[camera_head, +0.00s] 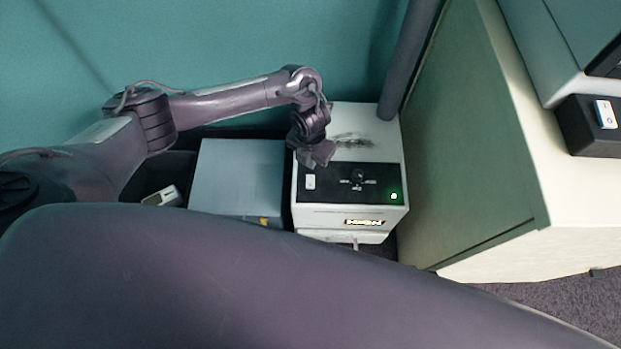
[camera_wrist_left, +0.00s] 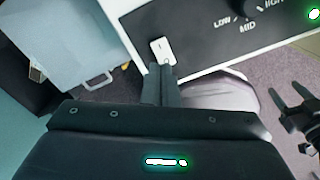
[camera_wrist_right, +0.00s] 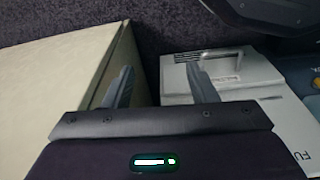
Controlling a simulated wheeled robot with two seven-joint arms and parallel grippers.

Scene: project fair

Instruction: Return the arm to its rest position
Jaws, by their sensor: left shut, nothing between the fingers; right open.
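My left arm reaches in from the left in the head view, with the left gripper (camera_head: 318,158) over the near-left part of a white machine (camera_head: 350,216). The machine's black panel (camera_head: 375,190) has a white rocker switch (camera_head: 310,182), a knob and a lit green light. In the left wrist view the left gripper (camera_wrist_left: 160,85) is shut and empty, its tips close by the switch (camera_wrist_left: 162,50); I cannot tell whether they touch. My right gripper (camera_wrist_right: 160,88) is open and empty in the right wrist view, between a pale cabinet side and a white box.
A blue-grey box (camera_head: 240,175) stands left of the machine. A pale green cabinet (camera_head: 470,150) stands close on the right, with a dark switch box (camera_head: 590,125) on top. A teal wall is behind. A white box with a handle (camera_wrist_right: 235,90) is near my right gripper.

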